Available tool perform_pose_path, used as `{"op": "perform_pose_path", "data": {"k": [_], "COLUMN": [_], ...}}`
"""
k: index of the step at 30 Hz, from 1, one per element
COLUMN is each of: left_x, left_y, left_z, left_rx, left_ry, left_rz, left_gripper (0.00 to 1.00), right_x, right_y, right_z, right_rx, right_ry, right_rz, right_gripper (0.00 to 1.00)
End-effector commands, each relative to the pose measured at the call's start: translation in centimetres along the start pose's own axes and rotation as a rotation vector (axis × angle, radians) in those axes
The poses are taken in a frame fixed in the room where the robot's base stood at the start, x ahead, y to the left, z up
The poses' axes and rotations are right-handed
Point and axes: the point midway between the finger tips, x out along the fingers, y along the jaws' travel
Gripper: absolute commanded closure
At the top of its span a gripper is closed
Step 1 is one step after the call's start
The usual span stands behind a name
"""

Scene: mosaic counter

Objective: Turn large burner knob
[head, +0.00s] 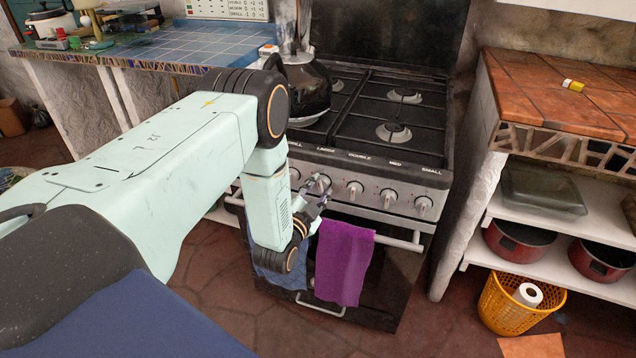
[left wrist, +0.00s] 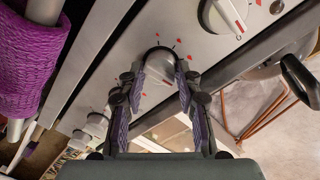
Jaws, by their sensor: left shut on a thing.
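The stove (head: 385,120) has a front panel with a row of knobs under the labels GRILL, LARGE, DOUBLE, MED and SMALL. The large burner knob (head: 321,182) is the second from the left, partly hidden by my gripper. My left gripper (head: 318,198) reaches it from the front and is shut on it. In the left wrist view, the grey round knob (left wrist: 162,66) sits between the two fingers of my left gripper (left wrist: 159,82), with red marks on the panel around it. My right gripper is not in view.
A purple towel (head: 343,262) and a blue towel (head: 280,275) hang from the oven handle (head: 400,240), just below my gripper. A kettle (head: 308,95) stands on the left burners. The double knob (head: 355,190) is close by on the right.

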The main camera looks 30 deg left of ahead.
Motion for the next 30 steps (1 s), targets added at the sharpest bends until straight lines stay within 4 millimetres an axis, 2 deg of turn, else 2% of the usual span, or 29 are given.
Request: {"op": "perform_pose_path", "data": {"k": [12,29,30], "left_x": [0.0,0.0,0.0], "left_y": [0.0,0.0,0.0], "left_z": [0.0,0.0,0.0], "left_rx": [0.189,0.219,0.219], "left_ry": [-0.016,-0.017,-0.017], "left_rz": [-0.001,-0.003,-0.003], "left_gripper": [0.98,0.97,0.65], "right_x": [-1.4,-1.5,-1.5], "right_y": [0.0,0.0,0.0], "right_z": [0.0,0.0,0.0], "right_rx": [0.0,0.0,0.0], "right_ry": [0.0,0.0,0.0], "right_rz": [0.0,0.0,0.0], "right_gripper": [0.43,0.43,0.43]}}
